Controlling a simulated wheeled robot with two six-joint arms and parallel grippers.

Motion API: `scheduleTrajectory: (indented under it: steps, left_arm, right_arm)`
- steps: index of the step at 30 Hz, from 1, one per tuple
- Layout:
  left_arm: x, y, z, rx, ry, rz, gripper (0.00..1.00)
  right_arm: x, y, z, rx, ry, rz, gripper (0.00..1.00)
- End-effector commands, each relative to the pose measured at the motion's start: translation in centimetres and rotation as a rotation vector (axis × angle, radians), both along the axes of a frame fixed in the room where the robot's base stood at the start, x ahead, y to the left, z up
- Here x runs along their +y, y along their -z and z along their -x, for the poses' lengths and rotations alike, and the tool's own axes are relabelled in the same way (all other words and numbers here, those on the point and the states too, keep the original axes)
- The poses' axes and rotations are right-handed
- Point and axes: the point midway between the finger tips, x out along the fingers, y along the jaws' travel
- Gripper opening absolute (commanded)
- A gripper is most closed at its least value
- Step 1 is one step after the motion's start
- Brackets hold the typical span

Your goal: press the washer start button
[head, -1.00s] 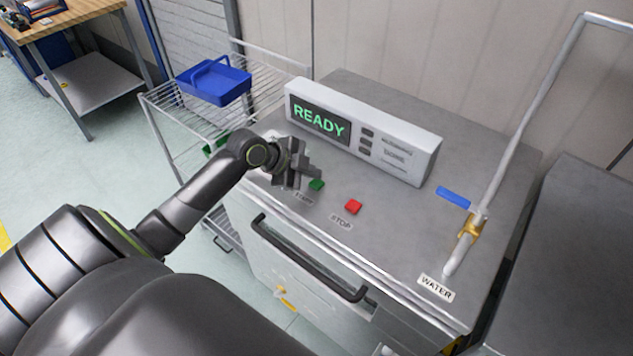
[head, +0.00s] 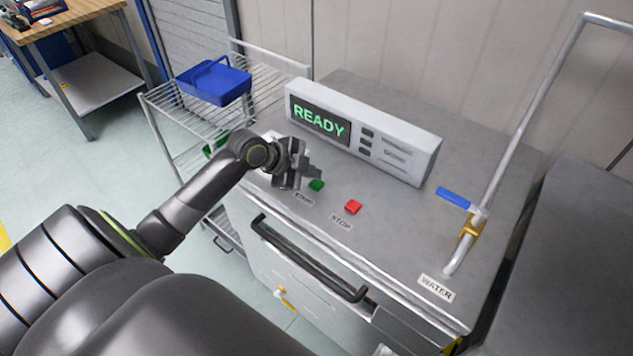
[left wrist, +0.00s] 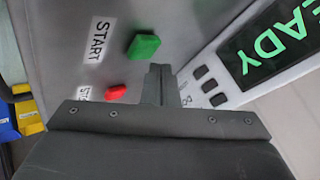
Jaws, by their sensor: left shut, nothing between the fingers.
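The washer (head: 420,215) has a grey metal top with a green button (head: 316,185) above a START label and a red button (head: 353,207) above a STOP label. A display box (head: 415,158) at the back of the top reads READY in green. My left gripper (head: 312,174) is shut and empty, just above the top and close behind the green button. In the left wrist view the green button (left wrist: 143,46) lies just beyond the shut fingertips (left wrist: 159,72), with the red button (left wrist: 115,92) to the lower left. I cannot tell whether fingers and button touch. My right gripper is not in view.
A pipe with a blue-handled valve (head: 453,197) and a WATER label (head: 436,288) stands on the right of the top. A wire rack (head: 165,110) with a blue basket (head: 213,82) is at the left. A black handle (head: 305,258) crosses the washer front.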

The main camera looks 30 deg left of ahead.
Motion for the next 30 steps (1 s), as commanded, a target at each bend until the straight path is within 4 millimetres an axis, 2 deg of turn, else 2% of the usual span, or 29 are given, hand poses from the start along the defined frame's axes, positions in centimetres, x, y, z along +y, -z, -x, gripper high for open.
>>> scheduleTrajectory:
  steps: [30]
  left_arm:
    - [-0.01, 0.86, 0.02, 0.0, 0.0, 0.0, 0.0]
  right_arm:
    - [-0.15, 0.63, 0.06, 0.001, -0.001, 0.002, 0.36]
